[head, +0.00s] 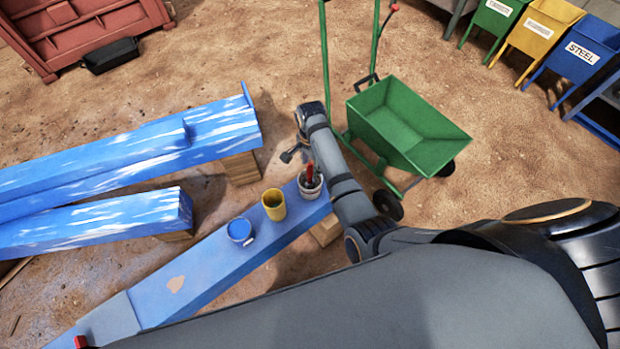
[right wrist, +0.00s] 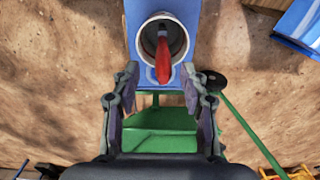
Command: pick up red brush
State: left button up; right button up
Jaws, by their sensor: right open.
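The red brush (head: 309,172) stands in a pale pot (head: 311,188) at the far end of a blue beam (head: 215,262). In the right wrist view the red brush (right wrist: 162,58) leans inside the round pot (right wrist: 146,40), its handle lying over the near rim. My right gripper (head: 290,155) is beside the pot in the head view. In the right wrist view my right gripper (right wrist: 160,82) is open, its fingers apart on either side below the handle, with nothing between them held. My left gripper is not in view.
A yellow cup (head: 273,205) and a blue paint can (head: 240,231) stand on the beam beside the pot. A green cart (head: 410,125) stands right of my right arm. Large blue beams (head: 120,160) lie at the left. Bare dirt lies beyond.

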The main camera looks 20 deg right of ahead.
aim_at(310, 173)
jog(key=f, duration=0.6)
jog(key=shift+w+a+f+b, duration=0.1)
jog(key=shift+w+f+b, duration=0.1)
jog(key=shift+f+b, duration=0.15)
jog(key=shift+r, duration=0.1)
grip_shut()
